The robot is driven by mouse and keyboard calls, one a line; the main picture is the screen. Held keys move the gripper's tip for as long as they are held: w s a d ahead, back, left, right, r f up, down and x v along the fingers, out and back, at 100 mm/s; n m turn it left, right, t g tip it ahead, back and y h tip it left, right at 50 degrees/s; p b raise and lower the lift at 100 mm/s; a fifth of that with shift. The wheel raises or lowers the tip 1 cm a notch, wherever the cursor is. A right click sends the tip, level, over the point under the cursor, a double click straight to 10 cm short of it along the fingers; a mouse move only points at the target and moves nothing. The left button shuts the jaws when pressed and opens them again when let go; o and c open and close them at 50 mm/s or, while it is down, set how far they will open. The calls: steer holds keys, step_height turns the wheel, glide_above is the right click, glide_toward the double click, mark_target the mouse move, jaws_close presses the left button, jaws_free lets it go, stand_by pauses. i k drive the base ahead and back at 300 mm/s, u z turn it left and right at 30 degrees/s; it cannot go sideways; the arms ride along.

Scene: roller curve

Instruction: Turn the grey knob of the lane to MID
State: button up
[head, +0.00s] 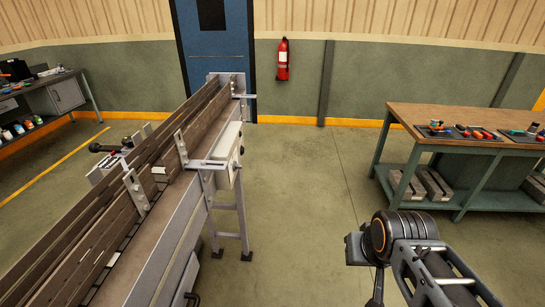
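The lane (165,250) is a long conveyor with brown side boards, running from the lower left toward the blue door. A pale control box (228,146) is fixed to its right side near the far end. Small dark parts show on the box's right face, but I cannot make out which is the grey knob, its setting or any MID mark. Part of my arm (405,235) shows at the lower right, well apart from the box, over open floor. I cannot make out the fingertips of my gripper or whether they hold anything.
A workbench (470,120) with tools on top stands at the right. Another bench (45,90) is at the far left. A red fire extinguisher (282,60) hangs on the back wall beside the blue door (213,60). The floor (310,190) between lane and right workbench is clear.

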mark_target(235, 165)
steer(key=z, duration=0.05)
steer(key=i, duration=0.7)
steer(key=u, duration=0.75)
steer(key=i, duration=0.4)
steer(key=u, duration=0.45)
